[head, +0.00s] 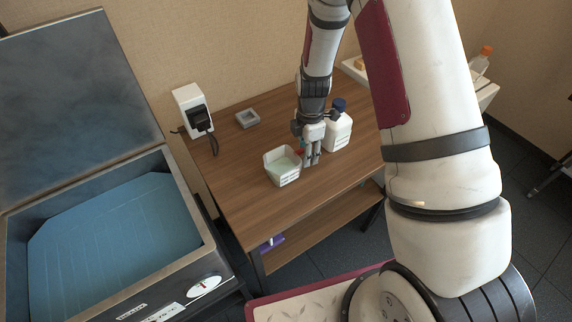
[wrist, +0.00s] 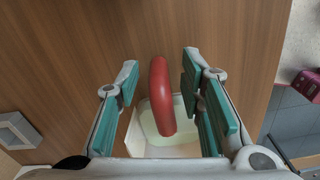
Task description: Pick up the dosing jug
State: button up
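The dosing jug (head: 288,179) appears to be the white, squarish open container with pale green contents on the wooden table. Its red handle is mostly hidden by my gripper in the head view. In the wrist view the red handle (wrist: 162,95) rises toward the camera, with the white jug (wrist: 134,138) below it. My gripper (head: 311,161) points down at the jug's right side. In the wrist view my gripper (wrist: 162,88) has its teal-padded fingers apart on either side of the handle, with gaps on both sides.
A white bottle with a blue cap (head: 338,133) stands close behind my gripper. A small grey tray (head: 247,119) and a white device with a black plug (head: 193,108) are at the back left. An open metal bath (head: 110,235) stands left of the table (head: 240,165). The table's front left is clear.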

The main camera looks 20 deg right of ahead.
grip_shut()
jog(key=shift+r, duration=0.15)
jog(key=shift+r, duration=1.75)
jog(key=s+r, duration=0.1)
jog(key=s, duration=1.5)
jog(key=shift+a, duration=0.25)
jog(key=shift+r, duration=0.15)
jog(key=shift+c, duration=1.8)
grip_release()
grip_shut()
